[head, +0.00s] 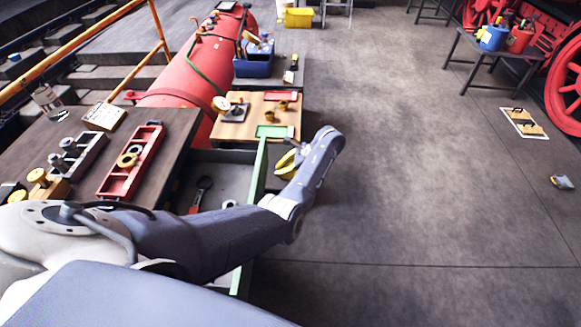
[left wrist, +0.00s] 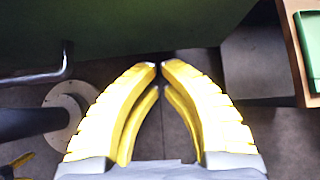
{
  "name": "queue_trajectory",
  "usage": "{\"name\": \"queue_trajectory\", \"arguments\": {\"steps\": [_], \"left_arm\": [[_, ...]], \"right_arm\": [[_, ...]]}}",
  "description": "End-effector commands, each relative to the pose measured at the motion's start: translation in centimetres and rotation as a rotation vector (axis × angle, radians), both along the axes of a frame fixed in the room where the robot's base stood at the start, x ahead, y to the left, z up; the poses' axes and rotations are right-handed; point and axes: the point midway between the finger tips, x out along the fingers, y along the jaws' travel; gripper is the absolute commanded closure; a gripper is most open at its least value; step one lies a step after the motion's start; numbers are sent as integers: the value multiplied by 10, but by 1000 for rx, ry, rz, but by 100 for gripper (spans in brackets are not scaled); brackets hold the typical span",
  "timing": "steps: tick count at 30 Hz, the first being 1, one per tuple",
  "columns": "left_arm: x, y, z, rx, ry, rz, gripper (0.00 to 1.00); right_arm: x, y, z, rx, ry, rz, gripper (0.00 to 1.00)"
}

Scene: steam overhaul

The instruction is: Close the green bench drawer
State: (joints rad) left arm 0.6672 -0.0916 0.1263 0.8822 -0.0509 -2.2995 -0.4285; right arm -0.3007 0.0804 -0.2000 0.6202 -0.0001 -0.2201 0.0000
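The green bench drawer (head: 258,172) stands pulled out to the right of the dark bench in the head view, its green front panel seen edge-on. A red wrench (head: 201,192) lies inside it; my left arm hides its near part. My left gripper (head: 285,163) is outside the drawer, just right of the front panel. In the left wrist view the yellow fingers (left wrist: 160,65) are shut with their tips nearly together and nothing between them. The green panel (left wrist: 130,30) lies just beyond the tips; I cannot tell if they touch. A metal handle (left wrist: 62,65) shows left of them.
The bench top (head: 176,136) holds a red tray (head: 112,183) and a grey tray (head: 95,151) with parts. A wooden board (head: 232,130) with a green mat (head: 275,131) sits beyond the drawer.

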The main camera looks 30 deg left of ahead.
Motion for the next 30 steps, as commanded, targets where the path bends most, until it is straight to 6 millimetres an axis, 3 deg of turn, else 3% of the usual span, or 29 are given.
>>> {"name": "queue_trajectory", "arguments": {"steps": [10, 30], "left_arm": [[-12, 27, 1, 2, -2, -1, 100], [-9, 26, 1, 0, -2, -21, 100]], "right_arm": [[0, 0, 0, 0, 0, 0, 0], [-1, 0, 0, 0, 1, 0, 0]]}}
